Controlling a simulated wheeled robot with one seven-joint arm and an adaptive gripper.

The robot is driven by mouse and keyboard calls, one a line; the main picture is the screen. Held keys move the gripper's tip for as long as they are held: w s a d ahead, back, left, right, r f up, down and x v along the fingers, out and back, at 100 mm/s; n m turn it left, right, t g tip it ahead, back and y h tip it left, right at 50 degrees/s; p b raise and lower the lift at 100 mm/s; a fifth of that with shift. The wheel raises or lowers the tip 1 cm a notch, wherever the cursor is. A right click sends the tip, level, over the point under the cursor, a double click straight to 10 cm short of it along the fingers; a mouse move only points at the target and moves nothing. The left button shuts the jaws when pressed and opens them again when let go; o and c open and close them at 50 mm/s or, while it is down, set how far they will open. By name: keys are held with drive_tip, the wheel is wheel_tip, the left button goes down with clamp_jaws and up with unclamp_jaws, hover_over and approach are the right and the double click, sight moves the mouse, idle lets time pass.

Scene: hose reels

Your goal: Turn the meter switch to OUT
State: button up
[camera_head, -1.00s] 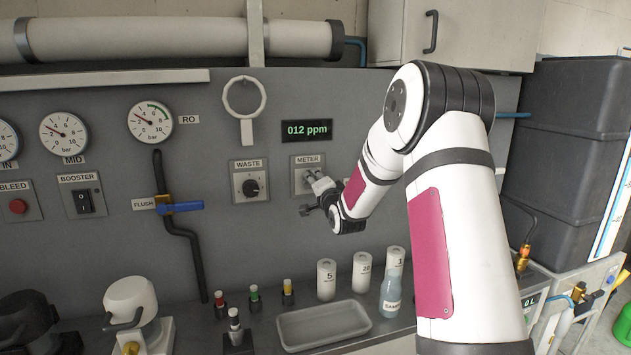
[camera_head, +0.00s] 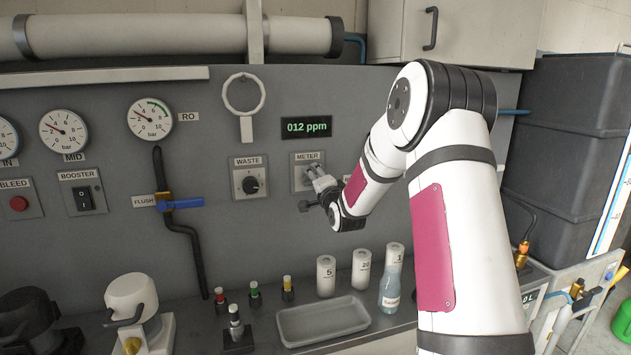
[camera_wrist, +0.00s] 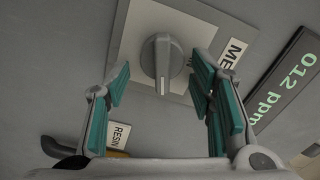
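The meter switch is a grey knob (camera_wrist: 162,62) on a light square plate (camera_wrist: 130,40), under a METER label (camera_wrist: 232,54) that is partly covered. In the head view its plate (camera_head: 299,172) is on the grey panel, and my gripper largely hides the knob. In the wrist view the knob's raised bar runs roughly up and down the picture. My gripper (camera_wrist: 160,88) is open, with one teal-padded finger on each side of the knob and gaps showing. The head view shows my gripper (camera_head: 314,184) close in front of the plate. No OUT mark is legible.
A ppm display (camera_head: 306,128) reads 012 above the switch. The WASTE knob (camera_head: 250,186) is to its left. A RESIN label (camera_wrist: 118,135) shows in the wrist view. Bottles (camera_head: 362,270) and a tray (camera_head: 290,338) stand on the counter below.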

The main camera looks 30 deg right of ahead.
drive_tip(key=v, duration=1.2)
idle(0.4)
